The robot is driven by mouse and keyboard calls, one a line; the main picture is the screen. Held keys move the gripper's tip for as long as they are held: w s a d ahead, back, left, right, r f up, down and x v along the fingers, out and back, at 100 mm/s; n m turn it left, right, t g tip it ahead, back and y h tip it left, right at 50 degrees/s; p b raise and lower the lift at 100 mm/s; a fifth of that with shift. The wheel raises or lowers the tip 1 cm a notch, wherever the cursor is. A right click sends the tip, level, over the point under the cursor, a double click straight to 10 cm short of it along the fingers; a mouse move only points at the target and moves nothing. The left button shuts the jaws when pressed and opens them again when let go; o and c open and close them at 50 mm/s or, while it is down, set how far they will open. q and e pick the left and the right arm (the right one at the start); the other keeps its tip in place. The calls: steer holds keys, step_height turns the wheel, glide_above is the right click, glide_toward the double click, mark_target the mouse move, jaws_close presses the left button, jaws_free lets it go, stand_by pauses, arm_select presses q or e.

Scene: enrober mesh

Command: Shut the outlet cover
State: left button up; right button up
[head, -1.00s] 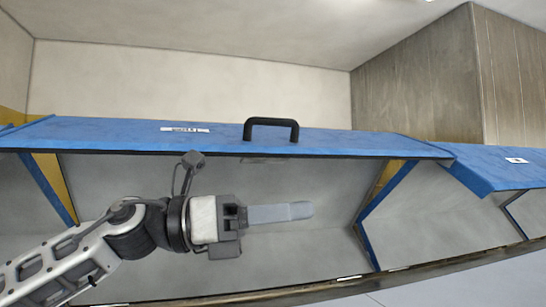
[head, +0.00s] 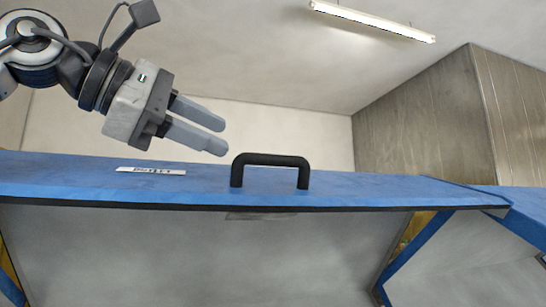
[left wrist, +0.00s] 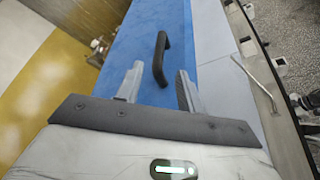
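The outlet cover (head: 85,175) is a long blue lid with a white label and a black handle (head: 270,160) on top. It stands raised, with a grey opening showing below its front edge. My left gripper (head: 221,135) is open and empty, above the cover and left of the handle in the head view. In the left wrist view the blue cover (left wrist: 205,20) and its handle (left wrist: 160,60) show ahead; the handle lines up between the two spread fingers (left wrist: 160,75), with no visible contact. My right gripper is out of view.
A neighbouring blue cover (head: 525,210) lies at the right. Blue frame posts (head: 410,255) edge the opening below. A grey panelled block (head: 420,120) stands behind at the right.

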mark_target(261, 155)
arm_select(q)
steer(key=p+x, duration=0.2)
steer(key=x, duration=0.8)
steer(key=shift+w+d+f, duration=0.1)
steer(key=shift+w+d, duration=0.05)
steer(key=shift+d, duration=0.15)
jaws_close()
